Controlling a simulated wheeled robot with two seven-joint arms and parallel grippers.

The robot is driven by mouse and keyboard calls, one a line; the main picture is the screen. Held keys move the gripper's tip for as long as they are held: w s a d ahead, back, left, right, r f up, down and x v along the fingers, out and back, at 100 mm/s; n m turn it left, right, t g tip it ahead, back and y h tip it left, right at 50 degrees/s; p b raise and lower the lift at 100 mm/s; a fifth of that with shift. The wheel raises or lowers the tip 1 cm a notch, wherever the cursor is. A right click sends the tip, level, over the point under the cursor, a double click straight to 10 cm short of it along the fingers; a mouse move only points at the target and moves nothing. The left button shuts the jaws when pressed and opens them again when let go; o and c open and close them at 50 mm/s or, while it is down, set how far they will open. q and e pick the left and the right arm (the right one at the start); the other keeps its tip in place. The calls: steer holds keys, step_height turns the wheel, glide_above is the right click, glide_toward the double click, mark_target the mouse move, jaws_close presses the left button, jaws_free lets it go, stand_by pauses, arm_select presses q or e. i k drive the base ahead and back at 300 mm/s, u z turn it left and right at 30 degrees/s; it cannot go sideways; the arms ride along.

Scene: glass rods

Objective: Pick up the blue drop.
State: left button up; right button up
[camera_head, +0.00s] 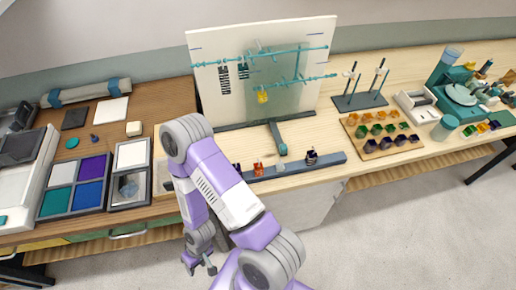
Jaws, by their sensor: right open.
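A small dark blue drop-shaped piece (94,137), probably the blue drop, lies on the brown wooden table at the left, between a teal disc and a small cream block. It is tiny in this view, and nothing touches it that I can see. My right arm rises from the bottom and bends back down. Its gripper (199,266) hangs low in front of the table's front edge, far below and right of the drop. It is open, with nothing visible between the fingers. My left gripper is not in view.
Near the drop lie a teal disc (73,143), a cream block (134,129), and dark (75,118) and white (112,110) tiles. A tray of colour panels (46,203) stands in front. A board with glass rods (209,100) stands right. A rail (325,161) holds small pieces.

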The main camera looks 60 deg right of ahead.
mark_target(311, 157)
steer(key=u, duration=1.35)
steer(key=k, duration=2.5)
steer(key=z, duration=0.55)
